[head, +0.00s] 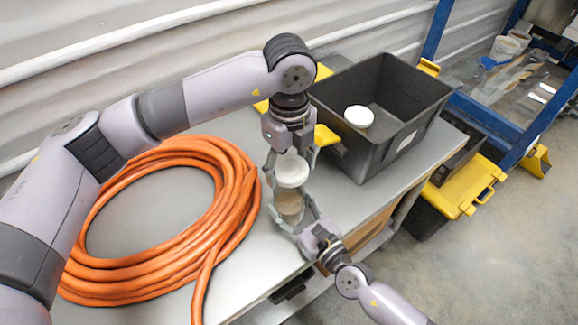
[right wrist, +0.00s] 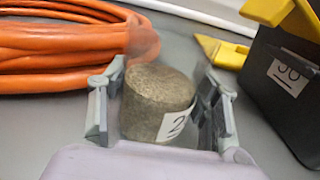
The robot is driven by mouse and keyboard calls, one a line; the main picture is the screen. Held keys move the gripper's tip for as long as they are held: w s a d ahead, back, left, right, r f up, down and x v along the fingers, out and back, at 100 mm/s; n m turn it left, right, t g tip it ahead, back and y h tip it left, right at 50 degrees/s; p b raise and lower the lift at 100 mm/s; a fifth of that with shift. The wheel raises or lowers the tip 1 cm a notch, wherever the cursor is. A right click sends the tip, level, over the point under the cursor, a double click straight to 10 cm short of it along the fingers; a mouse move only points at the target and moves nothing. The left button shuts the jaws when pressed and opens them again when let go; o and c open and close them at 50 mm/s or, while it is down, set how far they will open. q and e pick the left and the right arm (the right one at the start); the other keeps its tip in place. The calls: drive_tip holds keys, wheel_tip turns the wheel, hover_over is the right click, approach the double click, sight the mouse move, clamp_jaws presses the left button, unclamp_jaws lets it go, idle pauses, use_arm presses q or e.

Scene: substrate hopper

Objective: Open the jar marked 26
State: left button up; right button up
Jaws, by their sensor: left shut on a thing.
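The jar (head: 289,207) stands on the grey bench, brown inside. In the right wrist view the jar (right wrist: 158,105) has a white label, its number only partly showing as a 2. A white lid (head: 291,172) is above the jar in the head view; I cannot tell how large any gap is. My left gripper (head: 290,165) comes from above and is shut on the lid. My right gripper (head: 293,215) has a finger on each side of the jar, low down; it also shows in the right wrist view (right wrist: 160,110). Firm contact is hard to tell.
A coiled orange hose (head: 238,190) lies left of the jar. A dark bin (head: 425,120) stands behind and to the right, with another white-lidded jar (head: 359,117) inside. Yellow pieces are beside the bin. The bench's front edge is close to my right gripper.

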drive_tip(key=o, duration=0.5)
drive_tip(key=shift+s, duration=0.1)
